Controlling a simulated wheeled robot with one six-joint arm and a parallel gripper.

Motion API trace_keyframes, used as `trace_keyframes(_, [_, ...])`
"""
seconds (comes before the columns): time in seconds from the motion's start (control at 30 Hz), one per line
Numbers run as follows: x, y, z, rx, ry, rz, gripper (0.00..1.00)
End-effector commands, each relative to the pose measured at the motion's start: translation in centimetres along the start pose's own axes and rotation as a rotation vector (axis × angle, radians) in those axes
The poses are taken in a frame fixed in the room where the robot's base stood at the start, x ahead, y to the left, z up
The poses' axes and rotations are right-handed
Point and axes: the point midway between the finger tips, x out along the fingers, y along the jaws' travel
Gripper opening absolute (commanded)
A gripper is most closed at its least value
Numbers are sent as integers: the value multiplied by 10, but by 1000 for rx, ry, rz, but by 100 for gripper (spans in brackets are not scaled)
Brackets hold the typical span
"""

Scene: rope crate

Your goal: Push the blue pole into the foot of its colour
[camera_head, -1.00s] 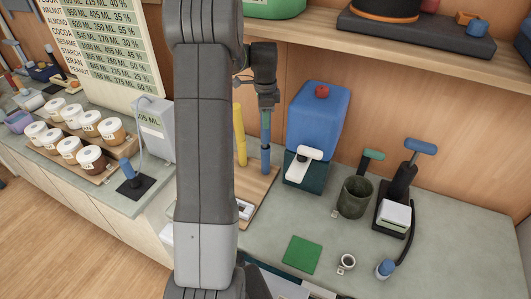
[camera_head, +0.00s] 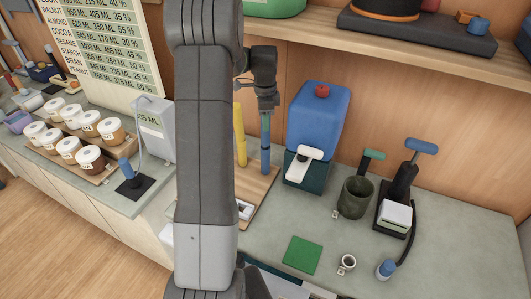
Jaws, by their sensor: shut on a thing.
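The blue pole (camera_head: 265,134) stands upright at the back of the wooden board (camera_head: 262,185). Its lower end meets a thicker blue piece, the blue foot (camera_head: 265,160), on the board; how deep the pole sits in it cannot be told. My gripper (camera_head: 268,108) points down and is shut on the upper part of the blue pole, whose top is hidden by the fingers. A yellow pole (camera_head: 239,125) stands just to the left, with its lower part in a thicker yellow piece. My arm hides the left part of the board.
A blue dispenser (camera_head: 318,120) stands close to the right of the pole. A dark green cup (camera_head: 355,197) and a black press (camera_head: 400,190) stand farther right. A shelf (camera_head: 440,55) overhangs the back. A green mat (camera_head: 302,255) lies on the counter in front.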

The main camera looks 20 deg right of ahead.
Motion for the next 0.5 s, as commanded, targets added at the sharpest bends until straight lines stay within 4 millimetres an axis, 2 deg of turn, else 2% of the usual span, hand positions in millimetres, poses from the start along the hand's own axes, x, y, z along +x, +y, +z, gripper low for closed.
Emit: trace_keyframes(0.5, [7, 0, 0, 0, 0, 0, 1])
